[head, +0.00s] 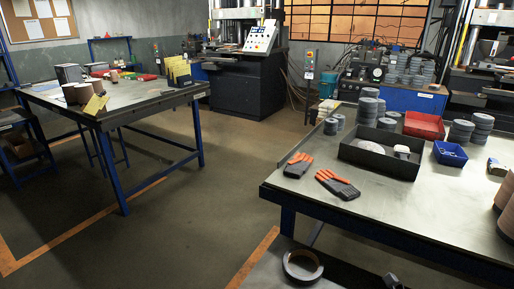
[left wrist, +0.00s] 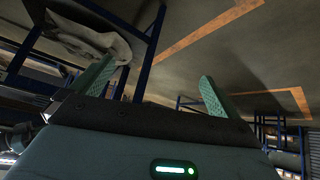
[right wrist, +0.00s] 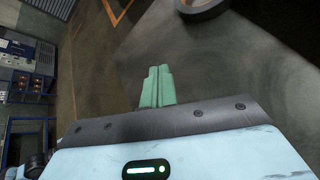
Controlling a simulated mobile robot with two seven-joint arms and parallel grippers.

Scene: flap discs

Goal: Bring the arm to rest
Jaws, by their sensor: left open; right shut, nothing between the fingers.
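My left gripper (left wrist: 158,75) shows in the left wrist view. Its two green fingers stand wide apart with nothing between them, over the floor. My right gripper (right wrist: 157,85) shows in the right wrist view. Its two green fingers are pressed together, with nothing held, also above bare floor. Neither gripper shows in the head view, so how far each is from the tables cannot be told there.
A workbench (head: 250,210) at the right holds orange-grey gloves (head: 338,187), a black tray (head: 380,160), a red bin (head: 424,125), a blue bin (head: 450,153) and stacked discs. Another table (head: 130,105) stands at the left. The floor (head: 210,190) between them is clear.

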